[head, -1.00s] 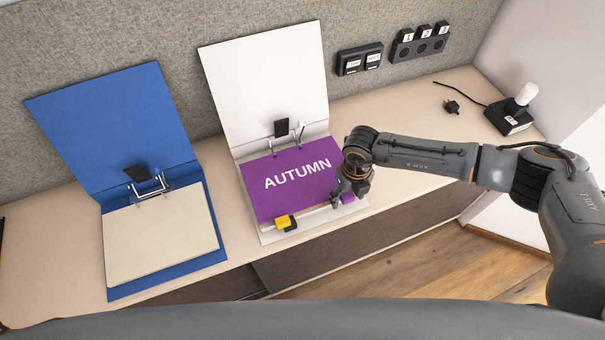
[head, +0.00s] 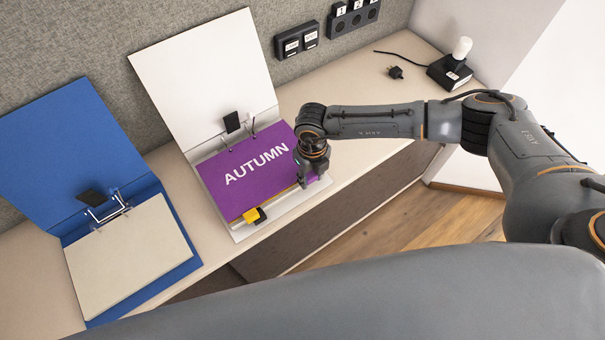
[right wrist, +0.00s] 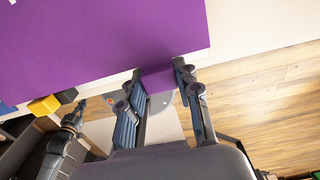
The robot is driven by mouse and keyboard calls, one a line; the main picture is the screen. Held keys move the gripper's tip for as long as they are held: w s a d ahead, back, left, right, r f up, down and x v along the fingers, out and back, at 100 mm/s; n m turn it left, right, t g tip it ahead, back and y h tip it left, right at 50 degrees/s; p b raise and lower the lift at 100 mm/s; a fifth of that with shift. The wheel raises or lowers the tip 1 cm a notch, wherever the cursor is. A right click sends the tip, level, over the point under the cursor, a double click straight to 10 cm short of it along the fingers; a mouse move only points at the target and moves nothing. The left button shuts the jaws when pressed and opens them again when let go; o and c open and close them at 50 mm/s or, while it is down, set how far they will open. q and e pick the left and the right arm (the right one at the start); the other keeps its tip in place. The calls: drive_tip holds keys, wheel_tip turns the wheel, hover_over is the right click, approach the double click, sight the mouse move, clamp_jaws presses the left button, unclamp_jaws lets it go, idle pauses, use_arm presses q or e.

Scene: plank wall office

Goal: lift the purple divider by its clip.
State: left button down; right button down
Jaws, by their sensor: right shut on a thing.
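The purple divider (head: 240,190), lettered AUTUMN, lies over the pages of the open white binder (head: 205,80). Its front edge near my gripper looks slightly raised, though the height is hard to judge. My right gripper (head: 308,180) is at the divider's front right corner. In the right wrist view its fingers (right wrist: 162,88) are shut on the purple clip (right wrist: 157,78) at the sheet's edge. The gripper mostly hides the clip in the head view. A dark jointed part (right wrist: 72,122) at the lower left of the wrist view may be my left gripper; its jaws are unclear.
A yellow clip (head: 251,215) with a black one beside it sits at the front edge left of my gripper. The blue binder (head: 75,140) lies open at left. A lamp-like device (head: 455,66) and a plug (head: 396,72) are at the back right.

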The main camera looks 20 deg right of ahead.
drive_tip(key=shift+r, duration=0.4)
drive_tip(key=s+d+r+b, duration=0.2)
drive_tip(key=s+r+b, duration=0.3)
drive_tip(key=s+r, duration=0.6)
drive_tip(key=shift+s+d+r, duration=0.2)
drive_tip(key=shift+s, duration=1.2)
